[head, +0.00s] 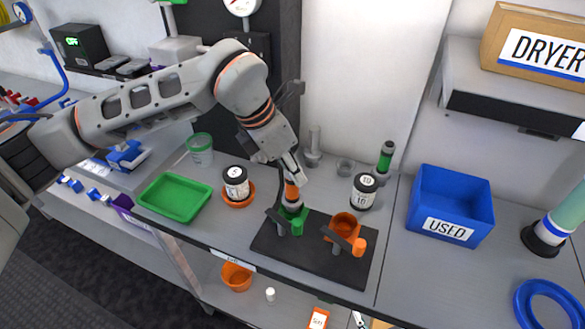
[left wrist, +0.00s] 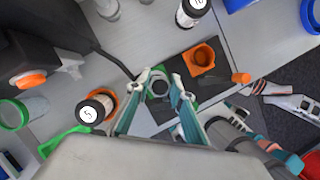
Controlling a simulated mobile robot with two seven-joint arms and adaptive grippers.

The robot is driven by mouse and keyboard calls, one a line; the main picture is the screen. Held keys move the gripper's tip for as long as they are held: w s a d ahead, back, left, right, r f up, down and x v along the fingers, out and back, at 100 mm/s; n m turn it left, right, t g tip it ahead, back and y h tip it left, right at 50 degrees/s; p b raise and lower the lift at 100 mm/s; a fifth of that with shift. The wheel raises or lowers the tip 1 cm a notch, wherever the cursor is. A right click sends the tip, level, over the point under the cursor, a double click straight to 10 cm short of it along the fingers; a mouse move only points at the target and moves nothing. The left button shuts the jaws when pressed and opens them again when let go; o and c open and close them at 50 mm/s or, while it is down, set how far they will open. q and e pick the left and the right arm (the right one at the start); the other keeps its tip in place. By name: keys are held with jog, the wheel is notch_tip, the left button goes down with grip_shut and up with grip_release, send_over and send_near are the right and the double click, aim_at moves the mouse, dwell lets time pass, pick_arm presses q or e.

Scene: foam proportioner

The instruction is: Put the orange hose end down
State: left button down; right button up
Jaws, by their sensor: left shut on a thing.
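The orange hose end (head: 291,191) is a short upright cylinder with an orange band, over the green holder (head: 295,216) on the dark plate. My left gripper (head: 290,178) comes down from above and is shut on it. The left wrist view shows my left gripper's fingertips (left wrist: 160,88) closed around a grey ring-shaped top. Whether its foot rests in the green holder or hangs just above it, I cannot tell. My right gripper is not recognisable in either view.
An orange cup-shaped holder (head: 344,225) stands right of the green one on the dark plate (head: 349,266). Jar 5 (head: 236,183) stands left in an orange dish; jar 10 (head: 364,190) stands behind. A green tray (head: 174,198) and blue USED bin (head: 452,202) flank them.

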pick_arm(q)
jog(key=shift+f+b, duration=0.45)
jog(key=shift+f, duration=0.1)
jog(key=c, duration=1.8)
grip_release()
jog(key=shift+o, duration=0.2)
jog(key=shift+r, duration=0.1)
jog(key=shift+r+p, duration=0.55)
jog(key=shift+p, duration=0.05)
jog(key=b+v, duration=0.1)
jog(key=v, duration=1.1)
